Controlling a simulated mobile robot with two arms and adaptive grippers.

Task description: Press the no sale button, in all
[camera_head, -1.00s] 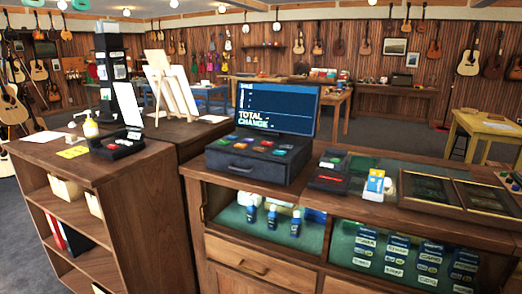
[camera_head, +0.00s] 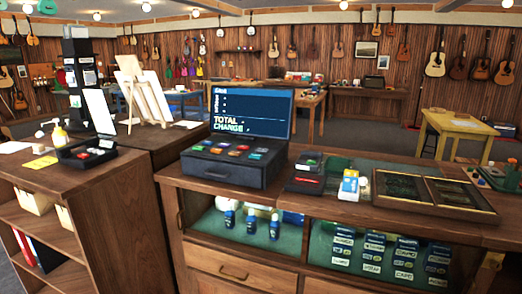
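A dark cash register (camera_head: 226,162) stands on the wooden counter, left of the picture's middle. Its top carries several coloured buttons (camera_head: 235,149) in red, green, orange and blue; their labels are too small to read, so I cannot tell which one is no sale. Its screen (camera_head: 252,113) stands upright behind the keys and shows the words TOTAL and CHANGE. The register's drawer front looks closed. Neither of my grippers is in view.
A smaller black terminal (camera_head: 88,151) sits on the shelf unit at left, near a pump bottle (camera_head: 60,134). Right of the register lie a card box (camera_head: 349,186) and a dark framed tray (camera_head: 435,193). A yellow table (camera_head: 470,128) stands behind at right.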

